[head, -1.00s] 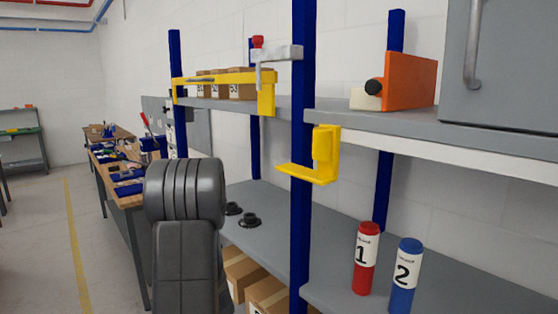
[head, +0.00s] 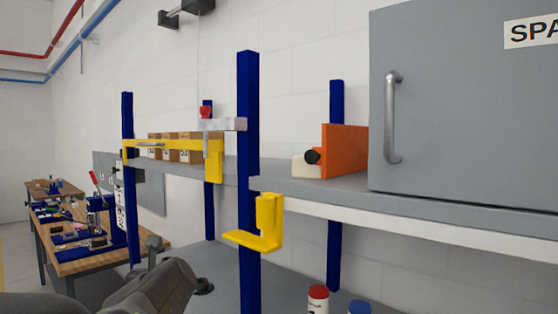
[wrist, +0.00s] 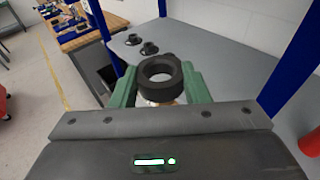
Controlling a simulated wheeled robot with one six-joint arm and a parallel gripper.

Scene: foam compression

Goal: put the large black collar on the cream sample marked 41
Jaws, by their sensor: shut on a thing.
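In the wrist view, my gripper (wrist: 159,82) has its green fingers shut on a black collar (wrist: 158,93), a thick ring with an open bore. The collar is held roughly level, with a small tan patch below it that I cannot identify. Two smaller-looking black collars, one (wrist: 149,47) and another (wrist: 134,39), lie on the grey shelf beyond. In the head view, a cream block (head: 304,168) with a black round part touches an orange plate (head: 345,150) on the upper shelf. No 41 is legible. My fingers are hidden in the head view.
A blue post (head: 248,130) with a yellow bracket (head: 268,225) stands beside the shelf. A yellow rail (head: 165,145) fronts several cardboard boxes. A grey cabinet (head: 450,110) stands right of the orange plate. Red (head: 318,297) and blue (head: 359,307) cylinders are on the lower shelf.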

